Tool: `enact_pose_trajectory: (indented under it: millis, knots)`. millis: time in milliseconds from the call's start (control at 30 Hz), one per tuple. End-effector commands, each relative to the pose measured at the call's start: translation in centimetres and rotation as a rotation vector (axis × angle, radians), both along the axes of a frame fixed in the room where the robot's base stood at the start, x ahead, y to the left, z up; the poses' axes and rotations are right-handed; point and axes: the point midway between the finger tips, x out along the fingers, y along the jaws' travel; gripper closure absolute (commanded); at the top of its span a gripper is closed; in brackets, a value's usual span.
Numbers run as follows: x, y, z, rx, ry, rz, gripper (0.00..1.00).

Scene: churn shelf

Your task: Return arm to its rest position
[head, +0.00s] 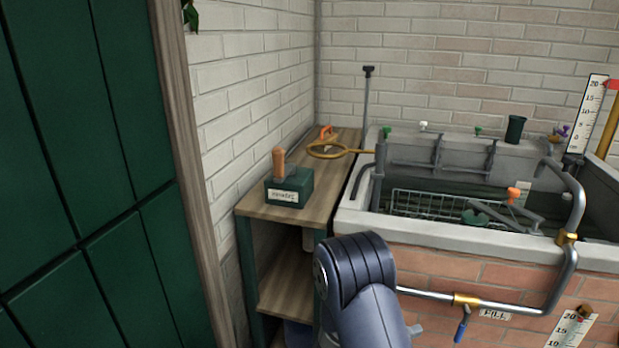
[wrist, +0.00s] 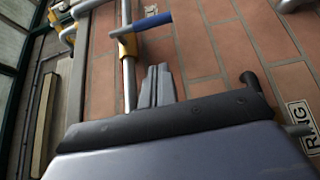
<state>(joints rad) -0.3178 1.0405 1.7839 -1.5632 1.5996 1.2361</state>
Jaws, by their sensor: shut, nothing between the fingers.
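My arm (head: 357,268) rises from the bottom edge of the head view, bent at a dark blue-grey joint in front of the brick trough. My gripper (wrist: 157,72) shows in the wrist view as two grey fingers side by side, shut and empty. Behind the fingers is a red brick face (wrist: 202,55). The gripper is not clearly visible in the head view.
A pipe with a blue-handled lever (head: 461,331) runs along the trough front, close to my arm. A wooden shelf (head: 333,178) holds a green box (head: 289,188) and a gold hoop (head: 327,150). A green door (head: 90,180) stands left.

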Motion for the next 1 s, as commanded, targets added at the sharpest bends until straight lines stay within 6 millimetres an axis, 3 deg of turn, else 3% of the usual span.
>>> enact_pose_trajectory:
  millis: [233,433,1000]
  knots:
    - [1.2,-4.2,0.0,0.000,0.000,-0.004,1.00]
    - [0.0,-6.0,0.2,-0.001,0.003,0.004,1.00]
    - [-0.2,-6.3,0.0,0.015,-0.005,0.008,1.00]
